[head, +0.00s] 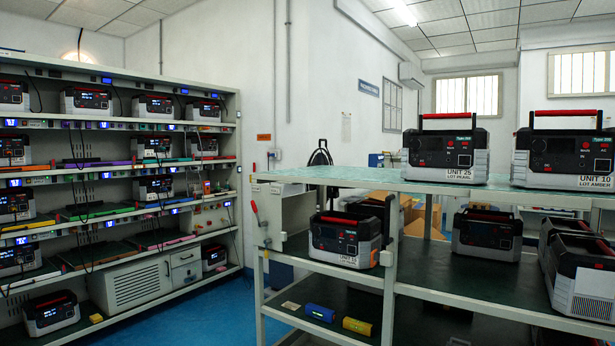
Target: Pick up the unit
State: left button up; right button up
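Several units, grey and black power boxes with red handles, are in the head view. Unit 25 (445,152) and unit 10 (562,155) stand upright on the green top of the bench rack (395,180) at the right. Another labelled unit (342,240) stands on the shelf below, its number too small to read surely. More units stand at the right of that shelf, including a dark one (487,233) and one at the edge (580,278). Neither of my grippers is in view, and no unit is seen held.
A wall rack (240,180) at the left holds several units on coloured shelves. Blue floor (225,315) lies open between the racks. A blue item (320,312) and a yellow item (357,326) lie on the bench rack's lowest shelf.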

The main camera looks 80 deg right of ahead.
aim_at(548, 160)
jog(key=z, duration=3.75)
